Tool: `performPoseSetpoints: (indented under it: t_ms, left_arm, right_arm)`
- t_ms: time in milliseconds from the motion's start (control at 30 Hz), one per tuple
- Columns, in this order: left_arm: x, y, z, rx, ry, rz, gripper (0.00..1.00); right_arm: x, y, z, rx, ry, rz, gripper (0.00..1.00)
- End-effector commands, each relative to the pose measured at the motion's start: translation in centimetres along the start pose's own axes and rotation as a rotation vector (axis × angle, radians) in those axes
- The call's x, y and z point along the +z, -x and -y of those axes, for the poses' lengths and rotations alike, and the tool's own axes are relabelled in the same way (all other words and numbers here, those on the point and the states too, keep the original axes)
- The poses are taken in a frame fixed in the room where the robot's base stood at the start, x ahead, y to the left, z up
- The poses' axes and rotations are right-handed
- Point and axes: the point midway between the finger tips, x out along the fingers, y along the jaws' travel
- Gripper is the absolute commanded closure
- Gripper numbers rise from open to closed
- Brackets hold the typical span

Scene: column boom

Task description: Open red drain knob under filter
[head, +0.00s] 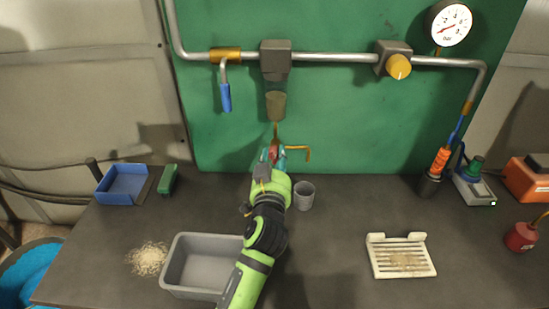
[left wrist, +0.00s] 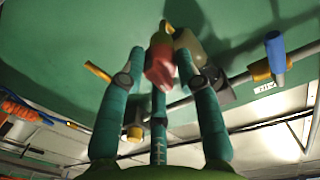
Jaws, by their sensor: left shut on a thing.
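The red drain knob (head: 273,153) sits below the grey filter (head: 275,60) and its cloudy bowl (head: 276,106) on the green panel. My left gripper (head: 270,158) reaches up to it from the front and is shut on it. In the left wrist view the red knob (left wrist: 160,66) lies between the teal fingertips of my left gripper (left wrist: 160,75), with the bowl (left wrist: 190,45) behind it. In the head view the fingers hide most of the knob. A brass drain pipe (head: 302,150) sticks out to the right. My right gripper is not in view.
A grey cup (head: 304,196) stands right of my left wrist, close to it. A grey bin (head: 200,265) is at front left, beside spilled granules (head: 150,258). A blue-handled valve (head: 225,95) and yellow knob (head: 398,67) sit along the pipe. A slotted white tray (head: 400,255) lies right.

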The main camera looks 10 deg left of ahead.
Motion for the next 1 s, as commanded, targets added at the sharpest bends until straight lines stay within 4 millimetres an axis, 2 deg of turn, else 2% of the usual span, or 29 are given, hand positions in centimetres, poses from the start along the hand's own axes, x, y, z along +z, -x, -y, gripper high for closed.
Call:
performPoseSetpoints:
  t_ms: [367,1000]
  left_arm:
    - [-0.4,-0.1,0.2,-0.001,-0.150,0.004,0.99]
    - [-0.7,-0.2,0.2,0.001,-0.744,0.032,1.00]
  right_arm:
    - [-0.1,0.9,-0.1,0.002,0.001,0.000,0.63]
    - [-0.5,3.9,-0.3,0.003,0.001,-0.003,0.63]
